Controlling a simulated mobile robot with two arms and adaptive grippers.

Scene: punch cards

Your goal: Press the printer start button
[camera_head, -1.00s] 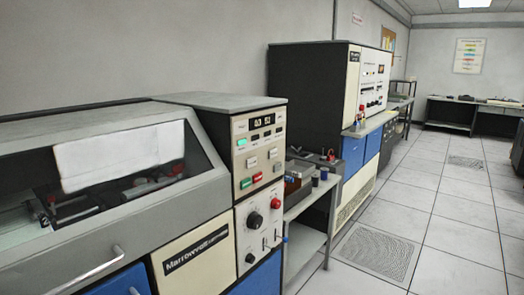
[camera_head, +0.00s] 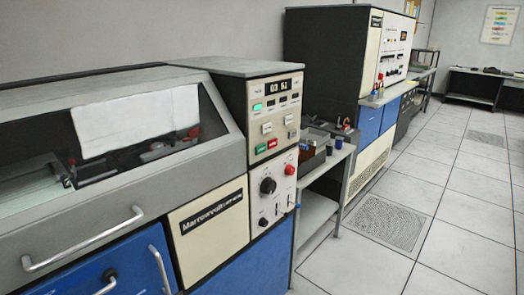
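The printer (camera_head: 120,211) is a large grey, cream and blue machine filling the left of the view. Its control panel (camera_head: 275,95) faces right of centre and has a lit number display (camera_head: 282,86). Low on the panel are a green button (camera_head: 260,148) and a red button (camera_head: 272,144) side by side. A lit green indicator (camera_head: 257,107) and several pale buttons sit above them. The labels are too small to read, so I cannot tell which one is the start button. Neither of my grippers is in view.
A low grey table (camera_head: 327,160) with small boxes and jars stands just right of the printer. A tall dark and cream cabinet (camera_head: 345,62) stands behind it. The tiled floor (camera_head: 460,200) on the right is clear, with a flat vent grille (camera_head: 391,222).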

